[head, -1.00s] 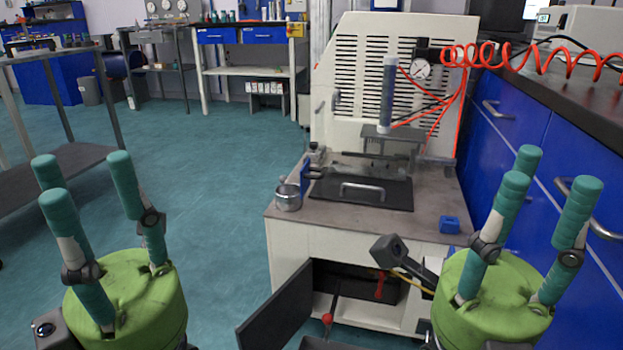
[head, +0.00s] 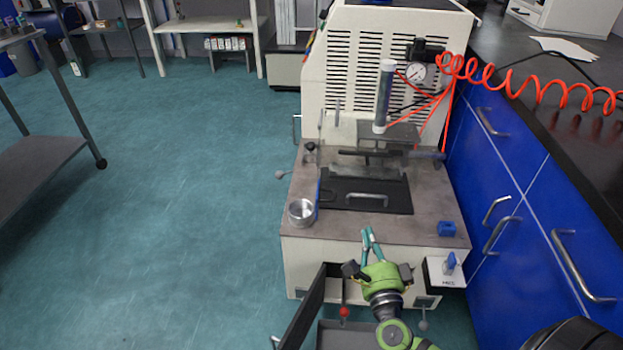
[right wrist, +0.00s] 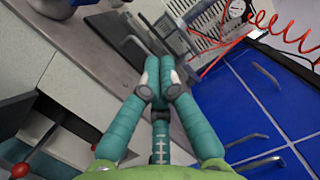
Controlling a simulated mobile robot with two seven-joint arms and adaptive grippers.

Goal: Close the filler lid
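A black plate with a pale bar handle (head: 367,197) lies flat on top of the white machine; I cannot tell whether this is the filler lid. A dark door (head: 304,313) hangs open at the machine's lower front. My right gripper (head: 367,230) is in front of the machine's front top edge, below the plate in the picture and apart from its handle. In the right wrist view its teal fingertips (right wrist: 158,62) are drawn together, with nothing seen between them. My left gripper is out of view.
A metal cup (head: 301,212) stands at the machine top's left edge, and a blue block (head: 447,229) at its right. Blue cabinets (head: 500,160) stand close on the right. A red coiled hose (head: 530,90) hangs at the back.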

